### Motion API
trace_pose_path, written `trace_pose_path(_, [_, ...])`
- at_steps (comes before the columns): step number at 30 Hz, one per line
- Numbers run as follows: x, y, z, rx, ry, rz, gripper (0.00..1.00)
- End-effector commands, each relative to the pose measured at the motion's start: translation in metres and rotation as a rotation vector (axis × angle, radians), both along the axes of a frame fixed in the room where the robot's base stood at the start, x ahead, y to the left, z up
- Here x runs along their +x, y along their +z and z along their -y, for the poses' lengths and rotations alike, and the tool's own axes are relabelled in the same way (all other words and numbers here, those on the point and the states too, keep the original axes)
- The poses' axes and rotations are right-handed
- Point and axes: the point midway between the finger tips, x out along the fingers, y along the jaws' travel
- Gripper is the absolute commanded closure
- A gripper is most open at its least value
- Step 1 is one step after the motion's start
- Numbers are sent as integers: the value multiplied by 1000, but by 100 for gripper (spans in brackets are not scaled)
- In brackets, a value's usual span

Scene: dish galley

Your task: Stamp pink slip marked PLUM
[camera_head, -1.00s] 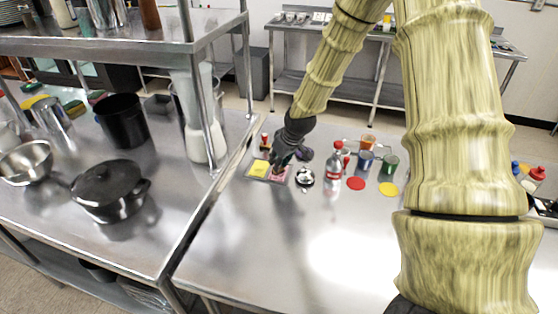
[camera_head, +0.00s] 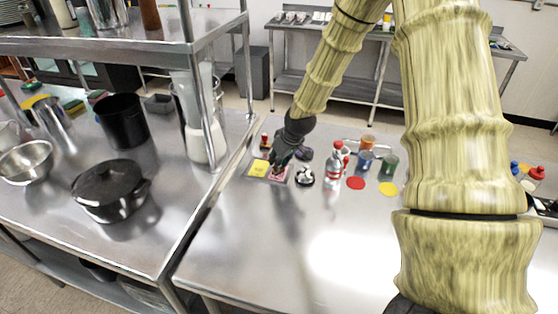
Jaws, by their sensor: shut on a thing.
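A pink slip (camera_head: 281,178) lies on a dark tray at the back left of the near steel table, beside a yellow slip (camera_head: 258,169). Lettering on the slips is too small to read. My gripper (camera_head: 278,162) points down over the pink slip and is shut on what looks like a stamp, which is mostly hidden by the fingers. I cannot tell whether it touches the slip. Another small red-brown object, possibly a stamp (camera_head: 265,142), stands behind the yellow slip. A dark round object (camera_head: 305,154) sits just right of my gripper.
A black-and-white round item (camera_head: 305,177), a red-capped bottle (camera_head: 333,172), a red disc (camera_head: 356,183), a yellow disc (camera_head: 387,188) and several coloured cups stand to the right. A shelf post and a black lidded pot (camera_head: 110,190) are left. The table's front is clear.

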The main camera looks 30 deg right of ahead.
Motion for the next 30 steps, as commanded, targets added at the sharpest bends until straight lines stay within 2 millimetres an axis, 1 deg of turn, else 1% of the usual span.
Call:
trace_pose_path(1, [-2, -2, 0, 1, -1, -4, 98])
trace_pose_path(5, [-2, 3, 0, 1, -1, -4, 98])
trace_pose_path(30, [-1, 55, 0, 0, -1, -1, 98])
